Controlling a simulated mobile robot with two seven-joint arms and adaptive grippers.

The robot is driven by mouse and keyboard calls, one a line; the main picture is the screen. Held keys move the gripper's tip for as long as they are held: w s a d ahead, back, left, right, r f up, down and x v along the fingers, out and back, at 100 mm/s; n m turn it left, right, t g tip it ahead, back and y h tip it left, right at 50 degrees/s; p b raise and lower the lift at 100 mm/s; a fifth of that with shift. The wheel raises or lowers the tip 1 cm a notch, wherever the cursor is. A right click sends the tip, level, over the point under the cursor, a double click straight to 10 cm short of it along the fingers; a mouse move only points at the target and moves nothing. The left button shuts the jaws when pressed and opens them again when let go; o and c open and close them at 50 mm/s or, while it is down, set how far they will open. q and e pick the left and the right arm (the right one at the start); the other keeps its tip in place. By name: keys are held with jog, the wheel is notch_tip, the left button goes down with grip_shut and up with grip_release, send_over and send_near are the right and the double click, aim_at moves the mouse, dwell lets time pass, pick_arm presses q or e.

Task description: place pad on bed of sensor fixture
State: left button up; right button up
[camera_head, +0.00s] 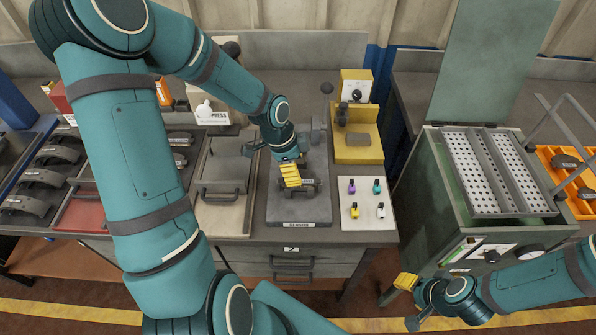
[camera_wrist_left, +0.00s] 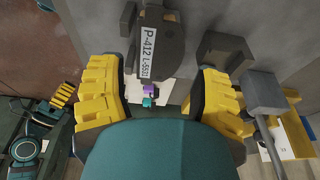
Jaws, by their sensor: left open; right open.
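The pad (camera_wrist_left: 153,40) is a dark grey curved piece with a white label, "P-412 L-5521", in the left wrist view. In the head view the pad (camera_head: 310,185) shows partly beside my left gripper, over the sensor fixture (camera_head: 298,212), a grey plate marked SENSOR. My left gripper (camera_head: 290,174) is open, with yellow fingers. In the left wrist view its fingers (camera_wrist_left: 160,85) stand apart on either side, the pad just beyond them. The exact contact of pad and bed is hidden. My right gripper (camera_head: 408,301) is open and empty at the lower right, away from the bench.
A white board (camera_head: 367,218) with several small coloured pieces lies right of the fixture. A yellow stand (camera_head: 357,148) is behind it. A tray with a handle (camera_head: 222,215) is to the left. A green cabinet with perforated trays (camera_head: 475,175) stands right. More pads (camera_head: 42,178) lie far left.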

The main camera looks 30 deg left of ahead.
pick_arm(q)
jog(key=p+v, duration=0.1)
jog(key=v, duration=0.7)
jog(key=shift+r+p, duration=0.3)
jog(key=shift+r, duration=0.05)
pick_arm(e)
notch_tip(320, 180, up, 2)
jog(key=shift+r, duration=0.1)
pick_arm(q)
jog(key=shift+s, duration=0.15)
